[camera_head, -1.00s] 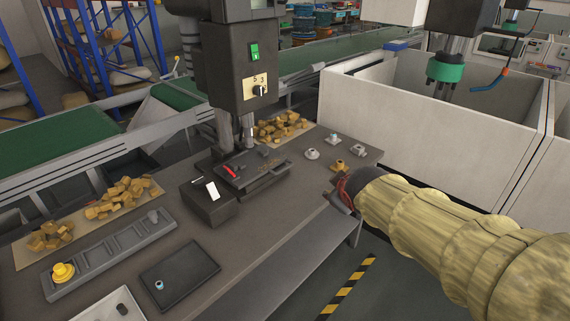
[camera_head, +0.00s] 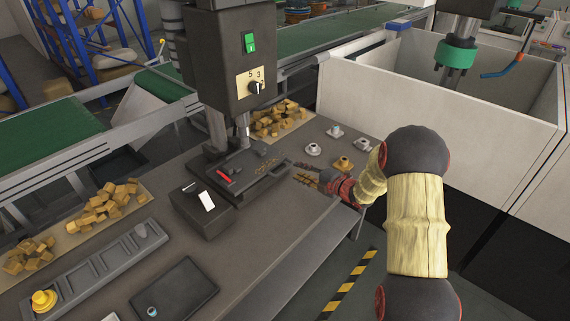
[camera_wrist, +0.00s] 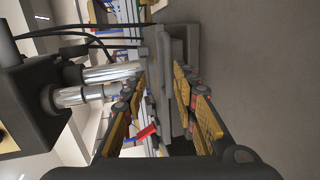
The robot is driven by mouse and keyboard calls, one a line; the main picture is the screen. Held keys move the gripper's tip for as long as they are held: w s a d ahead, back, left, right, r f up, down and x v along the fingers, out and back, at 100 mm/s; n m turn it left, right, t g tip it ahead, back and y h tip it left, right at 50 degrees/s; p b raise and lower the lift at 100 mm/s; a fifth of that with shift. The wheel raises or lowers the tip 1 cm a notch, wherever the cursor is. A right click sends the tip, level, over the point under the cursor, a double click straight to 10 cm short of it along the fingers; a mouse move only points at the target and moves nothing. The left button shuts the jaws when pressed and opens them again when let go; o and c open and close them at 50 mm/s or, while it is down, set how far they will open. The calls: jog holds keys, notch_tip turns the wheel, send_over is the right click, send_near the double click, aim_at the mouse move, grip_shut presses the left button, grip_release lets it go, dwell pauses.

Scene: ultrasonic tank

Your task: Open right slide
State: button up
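The dark press bed (camera_head: 250,178) stands under the press head in the middle of the head view, with a small red handle (camera_head: 224,176) on its left. I cannot clearly tell which part is the right slide. My gripper (camera_head: 301,172) is just right of the bed, low over the table, its fingers pointing left at the bed. In the wrist view my gripper (camera_wrist: 160,82) is open, its gold-padded fingers apart. A dark grey bar of the bed (camera_wrist: 162,62) shows between them. I cannot tell whether either finger touches it.
The press head (camera_head: 228,60) rises above the bed. A dark box (camera_head: 200,215) stands left of it. Small fittings (camera_head: 313,149) stand behind my gripper. A high white tank wall (camera_head: 420,120) borders the right. Brown blocks (camera_head: 278,118) lie at the back.

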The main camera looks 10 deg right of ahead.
aim_at(285, 168)
jog(key=shift+w+a+f+n+y, duration=0.1)
jog(key=shift+f+n+y, duration=0.15)
jog(key=shift+f, duration=0.25)
jog(key=shift+w+a+f+n+y, duration=0.1)
jog(key=shift+f+n+y, duration=0.05)
jog(key=shift+f+y, duration=0.3)
jog(key=shift+w+a+f, duration=0.1)
jog(key=shift+a+f, duration=0.05)
jog(key=b+x, duration=0.1)
jog(key=x, duration=0.6)
jog(key=shift+w+b, duration=0.15)
jog(key=shift+b, duration=0.15)
grip_shut()
jog(key=shift+f, duration=0.1)
